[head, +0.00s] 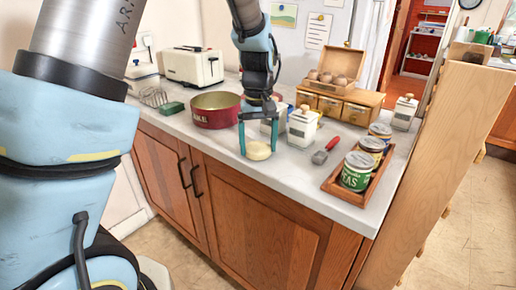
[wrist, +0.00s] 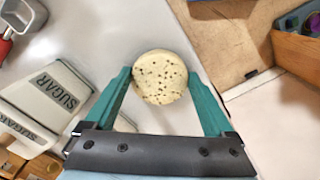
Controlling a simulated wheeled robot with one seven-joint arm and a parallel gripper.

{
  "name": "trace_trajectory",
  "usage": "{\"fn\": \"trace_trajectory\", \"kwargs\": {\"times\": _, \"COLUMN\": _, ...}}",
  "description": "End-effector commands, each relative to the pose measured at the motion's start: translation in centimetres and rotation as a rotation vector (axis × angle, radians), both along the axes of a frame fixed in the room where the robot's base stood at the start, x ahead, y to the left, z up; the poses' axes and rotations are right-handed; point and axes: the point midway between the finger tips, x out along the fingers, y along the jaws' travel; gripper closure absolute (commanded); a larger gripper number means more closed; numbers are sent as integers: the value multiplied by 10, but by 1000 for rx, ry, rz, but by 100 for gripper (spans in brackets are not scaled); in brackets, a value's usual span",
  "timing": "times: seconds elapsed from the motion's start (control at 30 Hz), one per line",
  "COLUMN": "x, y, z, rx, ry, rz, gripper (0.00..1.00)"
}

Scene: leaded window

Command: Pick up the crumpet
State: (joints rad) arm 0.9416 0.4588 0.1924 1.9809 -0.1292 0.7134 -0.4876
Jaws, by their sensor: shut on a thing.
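The crumpet (head: 258,150) is a pale, round, holed disc near the front edge of the counter. In the wrist view the crumpet (wrist: 160,77) sits between the two teal fingers, its holed face toward the camera. My gripper (head: 257,140) is shut on it, one finger on each side, also seen in the wrist view (wrist: 161,92). I cannot tell whether the crumpet touches the counter or is slightly above it.
White sugar canisters (head: 303,126) stand just behind and right of my gripper. A red tin (head: 216,112) is to the left. A red-handled tool (head: 326,150) and a wooden tray of cans (head: 346,188) lie to the right. The counter's front edge (head: 270,195) is close.

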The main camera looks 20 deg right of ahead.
Motion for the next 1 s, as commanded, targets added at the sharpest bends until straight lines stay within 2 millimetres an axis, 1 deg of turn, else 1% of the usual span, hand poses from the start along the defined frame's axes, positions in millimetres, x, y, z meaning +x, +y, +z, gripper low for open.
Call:
{"fn": "trace_trajectory", "kwargs": {"times": 0.07, "x": 0, "y": 0, "z": 3, "rx": -1, "ry": -1, "rz": 0, "gripper": 66}}
{"fn": "trace_trajectory", "kwargs": {"times": 0.17, "x": 0, "y": -1, "z": 12, "rx": -2, "ry": -2, "rz": -1, "gripper": 66}}
{"fn": "trace_trajectory", "kwargs": {"times": 0.5, "x": 1, "y": -1, "z": 77, "rx": -4, "ry": -3, "rz": -1, "gripper": 66}}
{"fn": "trace_trajectory", "kwargs": {"times": 0.67, "x": 3, "y": 0, "z": 97, "rx": -2, "ry": -1, "rz": 0, "gripper": 66}}
{"fn": "trace_trajectory", "kwargs": {"times": 0.77, "x": 10, "y": 2, "z": 107, "rx": 0, "ry": 0, "rz": 2, "gripper": 66}}
{"fn": "trace_trajectory", "kwargs": {"times": 0.87, "x": 22, "y": 4, "z": 117, "rx": 1, "ry": 0, "rz": 3, "gripper": 66}}
{"fn": "trace_trajectory", "kwargs": {"times": 1.0, "x": 45, "y": 8, "z": 130, "rx": 1, "ry": 0, "rz": 4, "gripper": 66}}
